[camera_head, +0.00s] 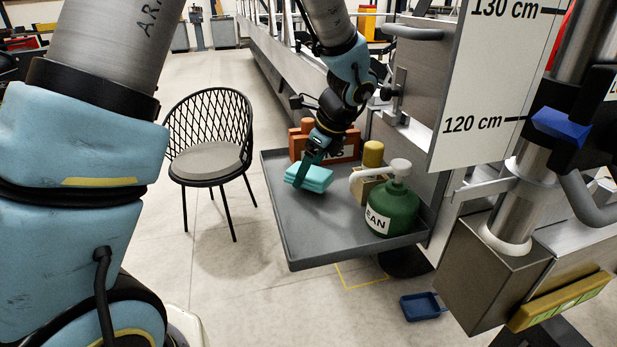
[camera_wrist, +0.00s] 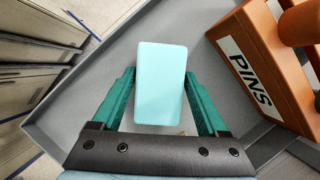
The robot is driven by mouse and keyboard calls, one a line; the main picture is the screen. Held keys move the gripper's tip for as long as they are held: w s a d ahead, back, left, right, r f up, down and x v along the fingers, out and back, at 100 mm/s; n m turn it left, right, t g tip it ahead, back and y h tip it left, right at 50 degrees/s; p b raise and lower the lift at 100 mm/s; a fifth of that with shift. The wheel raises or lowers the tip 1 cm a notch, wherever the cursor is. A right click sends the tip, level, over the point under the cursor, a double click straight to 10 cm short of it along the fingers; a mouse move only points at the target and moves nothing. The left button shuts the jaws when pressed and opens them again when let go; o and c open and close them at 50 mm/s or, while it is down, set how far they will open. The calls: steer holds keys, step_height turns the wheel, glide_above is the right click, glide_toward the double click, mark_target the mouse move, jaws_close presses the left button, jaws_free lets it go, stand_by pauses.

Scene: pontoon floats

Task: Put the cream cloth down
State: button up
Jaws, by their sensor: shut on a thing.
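A folded, light turquoise cloth-like block (camera_head: 316,180) is at the left part of the grey tray table; I see no cream-coloured cloth. My gripper (camera_head: 302,176) reaches down onto it from above. In the wrist view the block (camera_wrist: 160,90) lies between the two green fingers of my gripper (camera_wrist: 160,76), with the fingertips against its sides. My gripper is shut on it. The block is low over the tray (camera_head: 300,232); I cannot tell whether it touches the surface.
An orange-brown box marked PINS (camera_wrist: 262,68) stands close beside the block. A green bottle (camera_head: 394,207), a tan box (camera_head: 366,190) and a mustard cylinder (camera_head: 373,154) stand on the tray's right. The tray's front is clear. A black chair (camera_head: 208,140) stands left.

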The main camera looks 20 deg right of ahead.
steer(key=shift+f, duration=1.15)
steer(key=shift+f, duration=0.15)
steer(key=o, duration=1.1)
